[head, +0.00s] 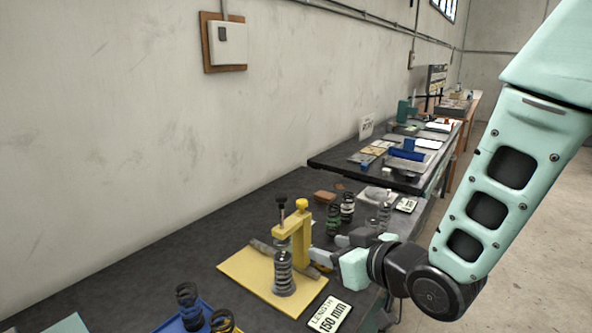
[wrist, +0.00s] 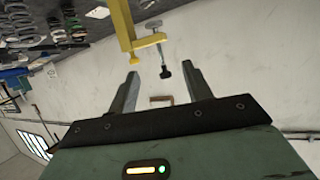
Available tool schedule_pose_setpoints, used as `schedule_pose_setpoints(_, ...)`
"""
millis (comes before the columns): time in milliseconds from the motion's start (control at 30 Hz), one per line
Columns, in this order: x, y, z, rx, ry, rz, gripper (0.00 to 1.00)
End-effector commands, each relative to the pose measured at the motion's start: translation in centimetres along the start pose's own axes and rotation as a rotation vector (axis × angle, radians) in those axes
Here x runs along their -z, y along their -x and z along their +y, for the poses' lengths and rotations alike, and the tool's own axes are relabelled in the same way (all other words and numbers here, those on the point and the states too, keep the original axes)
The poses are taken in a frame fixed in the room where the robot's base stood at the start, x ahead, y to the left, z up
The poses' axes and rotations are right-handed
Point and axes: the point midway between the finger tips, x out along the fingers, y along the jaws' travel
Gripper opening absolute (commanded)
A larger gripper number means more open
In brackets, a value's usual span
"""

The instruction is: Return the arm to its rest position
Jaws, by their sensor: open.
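My gripper (head: 328,250) is at the right of the yellow clamp stand (head: 302,235) in the head view, with my arm reaching in from the right. In the wrist view my gripper (wrist: 160,74) has its two fingers spread apart with nothing held between them. The stand's yellow frame (wrist: 122,25) and its black-tipped screw (wrist: 158,58) show beyond the fingertips there. A grey coil spring (head: 283,275) stands upright under the stand's arm. I cannot tell whether a finger touches the stand.
The stand is on a yellow board (head: 236,270) on the dark bench. A "LENGTH 150 mm" card (head: 329,316) lies in front. Several springs (head: 347,207) stand behind the gripper.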

Motion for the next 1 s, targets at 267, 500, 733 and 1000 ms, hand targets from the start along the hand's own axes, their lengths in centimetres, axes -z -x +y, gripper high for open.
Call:
schedule_pose_setpoints(267, -3.8, 4.7, -3.1, 0.007, -0.01, -0.441, 0.5)
schedule_pose_setpoints(500, -6.8, 12.5, -6.1, 0.035, 0.013, -0.832, 0.5)
schedule_pose_setpoints(733, -8.2, 19.3, -7.9, 0.056, 0.045, -1.098, 0.5)
schedule_pose_setpoints(1000, -8.5, 21.2, -8.3, 0.062, 0.055, -1.173, 0.5)
